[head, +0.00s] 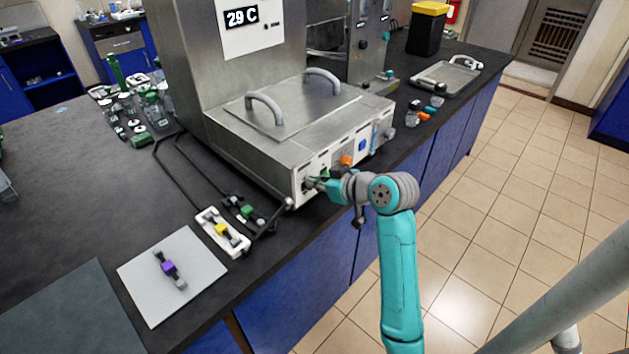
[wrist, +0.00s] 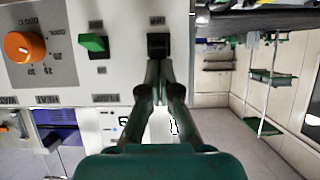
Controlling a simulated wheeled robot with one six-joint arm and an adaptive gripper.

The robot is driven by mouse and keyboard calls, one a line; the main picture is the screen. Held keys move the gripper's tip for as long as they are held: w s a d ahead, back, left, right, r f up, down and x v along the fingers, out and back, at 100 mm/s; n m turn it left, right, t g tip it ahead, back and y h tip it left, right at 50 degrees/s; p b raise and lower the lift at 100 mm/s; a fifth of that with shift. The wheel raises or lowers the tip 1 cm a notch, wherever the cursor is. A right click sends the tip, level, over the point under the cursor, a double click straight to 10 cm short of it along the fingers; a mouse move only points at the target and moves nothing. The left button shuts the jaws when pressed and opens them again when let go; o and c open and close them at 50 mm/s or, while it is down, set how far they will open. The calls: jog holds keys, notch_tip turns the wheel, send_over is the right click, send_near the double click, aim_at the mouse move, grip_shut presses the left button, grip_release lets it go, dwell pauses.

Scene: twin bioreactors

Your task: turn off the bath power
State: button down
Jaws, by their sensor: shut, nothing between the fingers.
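The steel bath unit (head: 290,140) stands at the bench's front edge, with two handles on its lid and a white control panel (head: 377,143) on its front. In the wrist view the panel shows an orange dial (wrist: 25,47), a green switch (wrist: 93,43) and a black switch (wrist: 158,40). My gripper (wrist: 159,65) is shut and empty, its fingertips right at the black switch. I cannot tell whether they touch it. In the head view my gripper (head: 313,183) is at the panel's left end and hides part of it. The small switch labels are too blurred to read.
A display reading 29 C (head: 242,17) is on the steel housing behind. A white tray (head: 238,247) with a yellow-topped part and a grey mat (head: 195,250) with a purple part lie left of the bath. Bottles (head: 412,118) stand right of it. The tiled floor (head: 510,190) is open.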

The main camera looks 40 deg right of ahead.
jog(key=shift+s+f, duration=0.1)
jog(key=shift+f, duration=0.05)
jog(key=t, duration=0.1)
jog(key=f+t, duration=0.1)
jog(key=t, duration=0.2)
jog(key=shift+s+f, duration=0.25)
jog(key=shift+s, duration=0.15)
